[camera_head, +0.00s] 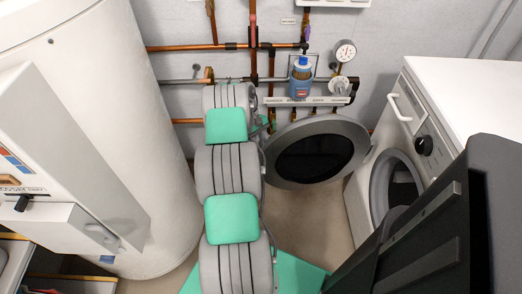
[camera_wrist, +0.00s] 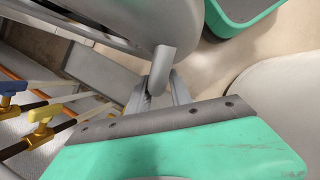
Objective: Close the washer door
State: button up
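The washer (camera_head: 440,85) is a white machine at the right in the head view, with its round dark opening (camera_head: 402,187) uncovered. Its round door (camera_head: 355,135), a grey ring around dark glass, stands swung open to the left of the opening. My gripper is mostly hidden behind my arm in the head view, close to the door's left edge. In the wrist view, my gripper (camera_wrist: 165,95) has its narrow metallic fingers beside a short grey rounded piece. A grey curved rim, apparently the door's (camera_wrist: 110,35), passes just above. The finger gap is unclear.
A large white cylindrical tank (camera_head: 110,110) stands at the left. Copper pipes (camera_head: 190,48), a pressure gauge (camera_head: 345,50) and a blue bottle (camera_head: 301,75) are at the back wall. Some bare floor (camera_head: 315,215) shows between my arm and the washer.

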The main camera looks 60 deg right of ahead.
jog(key=shift+c, duration=0.2)
grip_shut()
dwell(1.3)
